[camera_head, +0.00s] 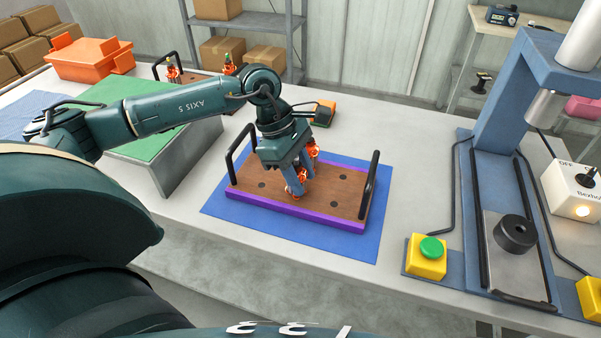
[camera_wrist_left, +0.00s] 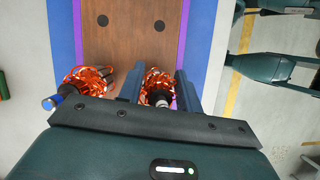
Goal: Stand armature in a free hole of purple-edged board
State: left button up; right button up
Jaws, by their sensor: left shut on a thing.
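The purple-edged board (camera_head: 330,198) is brown with black handles and small dark holes, and lies on a blue mat. My left gripper (camera_head: 298,190) points down over its middle, shut on an armature with orange windings (camera_head: 300,176). In the left wrist view this armature (camera_wrist_left: 158,82) is between the fingers (camera_wrist_left: 158,92), near the purple edge. Whether its lower end is in a hole is hidden. A second armature (camera_head: 314,150) stands on the board just behind; in the left wrist view it (camera_wrist_left: 90,78) is left of the fingers. Free holes (camera_wrist_left: 102,20) show on the board's other half.
A green-topped stand (camera_head: 128,118) and an orange bin (camera_head: 88,60) are to the left. Another board with armatures (camera_head: 200,80) is behind. A blue press (camera_head: 495,150) and a yellow box with a green button (camera_head: 427,258) are to the right.

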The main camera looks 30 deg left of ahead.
pick_arm(q)
jog(key=o, duration=1.2)
jog(key=v, duration=1.3)
jog(key=shift+r, duration=0.15)
jog(key=shift+p+v, duration=0.35)
jog(key=shift+v, duration=6.25)
jog(key=shift+s, duration=0.1)
